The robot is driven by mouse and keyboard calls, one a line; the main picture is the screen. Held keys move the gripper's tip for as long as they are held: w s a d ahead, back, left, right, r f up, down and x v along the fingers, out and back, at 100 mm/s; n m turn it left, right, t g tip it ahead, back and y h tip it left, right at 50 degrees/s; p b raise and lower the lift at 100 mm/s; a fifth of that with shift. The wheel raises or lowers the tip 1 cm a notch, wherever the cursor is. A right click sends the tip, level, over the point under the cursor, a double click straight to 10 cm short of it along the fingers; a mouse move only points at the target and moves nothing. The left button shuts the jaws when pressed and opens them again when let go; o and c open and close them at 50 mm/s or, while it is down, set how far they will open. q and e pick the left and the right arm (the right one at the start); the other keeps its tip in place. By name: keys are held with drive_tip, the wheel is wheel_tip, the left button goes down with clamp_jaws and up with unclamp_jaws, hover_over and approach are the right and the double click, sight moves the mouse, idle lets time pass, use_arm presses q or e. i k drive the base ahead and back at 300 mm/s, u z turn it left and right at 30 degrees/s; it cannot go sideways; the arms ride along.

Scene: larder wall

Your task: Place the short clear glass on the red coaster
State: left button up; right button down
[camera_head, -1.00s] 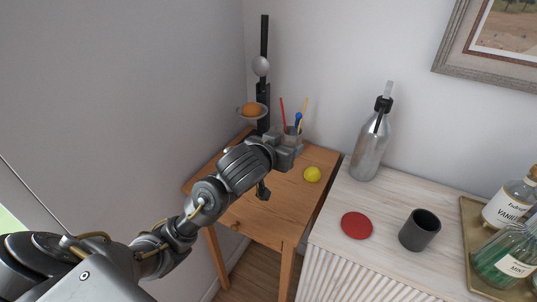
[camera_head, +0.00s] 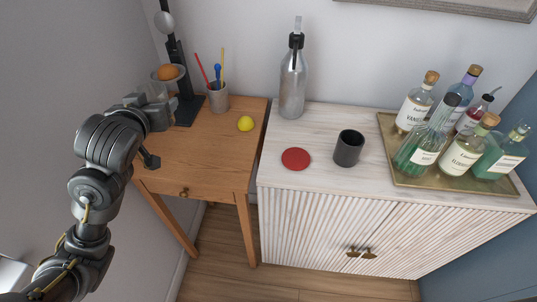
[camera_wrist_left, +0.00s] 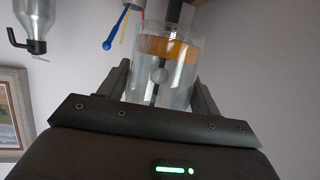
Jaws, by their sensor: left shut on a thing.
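The short clear glass (camera_wrist_left: 180,85) is upright between the fingers of my left gripper (camera_wrist_left: 163,88) in the left wrist view. The gripper is shut on it. In the head view my left gripper (camera_head: 155,108) is above the left part of the wooden table, and the glass is faint there. The red coaster (camera_head: 296,158) lies flat and bare on the pale cabinet top, well to the right of the gripper. My right gripper is not in view.
A dark cup (camera_head: 348,148) stands right of the coaster, and a silver bottle (camera_head: 292,85) behind it. A yellow ball (camera_head: 245,123) and a pen cup (camera_head: 218,98) are on the wooden table (camera_head: 200,150). A brass tray (camera_head: 400,172) holds several bottles.

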sight(296, 157)
drive_tip(key=u, duration=0.2)
drive_tip(key=k, duration=1.45)
drive_tip(key=z, duration=1.2)
drive_tip(key=i, duration=1)
